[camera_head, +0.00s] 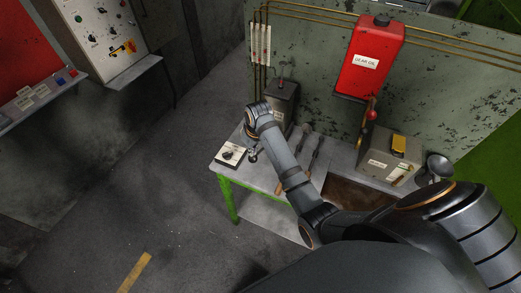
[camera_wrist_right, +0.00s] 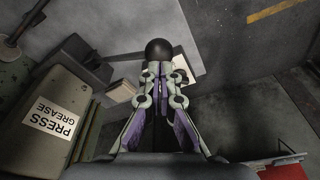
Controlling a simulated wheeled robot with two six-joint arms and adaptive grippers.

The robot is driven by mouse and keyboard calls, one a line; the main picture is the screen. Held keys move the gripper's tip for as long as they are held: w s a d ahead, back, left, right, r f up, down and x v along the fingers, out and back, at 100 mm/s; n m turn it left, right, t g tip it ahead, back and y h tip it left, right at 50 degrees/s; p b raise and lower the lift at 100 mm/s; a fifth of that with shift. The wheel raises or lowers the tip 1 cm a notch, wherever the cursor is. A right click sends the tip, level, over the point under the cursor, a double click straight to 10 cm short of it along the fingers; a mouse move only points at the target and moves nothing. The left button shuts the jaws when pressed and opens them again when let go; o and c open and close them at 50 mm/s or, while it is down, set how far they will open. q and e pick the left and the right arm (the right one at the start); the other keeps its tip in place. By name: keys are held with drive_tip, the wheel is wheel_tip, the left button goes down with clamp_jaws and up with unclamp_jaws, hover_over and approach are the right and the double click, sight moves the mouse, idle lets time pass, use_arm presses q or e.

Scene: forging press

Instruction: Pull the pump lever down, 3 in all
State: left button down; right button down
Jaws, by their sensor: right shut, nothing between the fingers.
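The pump lever's round black knob (camera_wrist_right: 159,49) shows in the right wrist view, just beyond my right fingertips. The rest of the lever is hidden behind the fingers. My right gripper (camera_wrist_right: 160,72) is shut with nothing between its fingers; I cannot tell whether the tips touch the knob. In the head view my right gripper (camera_head: 252,153) is small, over the left end of the table, in front of the grey pump box (camera_head: 284,98). The knob cannot be made out clearly there. The box labelled "PRESS GREASE" (camera_wrist_right: 52,120) is at the left of the wrist view. My left gripper is not in view.
The table (camera_head: 262,178) has green legs. A small white control box (camera_head: 230,155) stands at its left end, and tools (camera_head: 314,156) lie behind my forearm. A red gear oil tank (camera_head: 371,58) hangs on the back panel. A grey box (camera_head: 386,158) stands at the right.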

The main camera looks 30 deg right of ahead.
sight(252, 160)
drive_tip(key=f, duration=0.1)
drive_tip(key=f+b, duration=0.1)
drive_tip(key=f, duration=0.1)
drive_tip(key=s+a+f, duration=0.1)
drive_tip(key=shift+f, duration=0.4)
drive_tip(key=shift+a+f+b, duration=0.1)
drive_tip(key=shift+f+b, duration=0.35)
drive_tip(key=shift+f, duration=0.75)
drive_tip(key=shift+s+a+f+b, duration=0.1)
drive_tip(key=shift+f+b, duration=0.35)
drive_tip(key=shift+f, duration=0.75)
drive_tip(key=r+p, duration=0.3)
drive_tip(key=shift+d, duration=0.2)
drive_tip(key=shift+w+d+r, duration=0.1)
drive_tip(key=shift+w+r, duration=0.15)
drive_tip(key=shift+r, duration=0.1)
drive_tip(key=r, duration=0.4)
drive_tip(key=d+r, duration=0.1)
drive_tip(key=r, duration=0.1)
drive_tip(key=shift+w+r, duration=0.4)
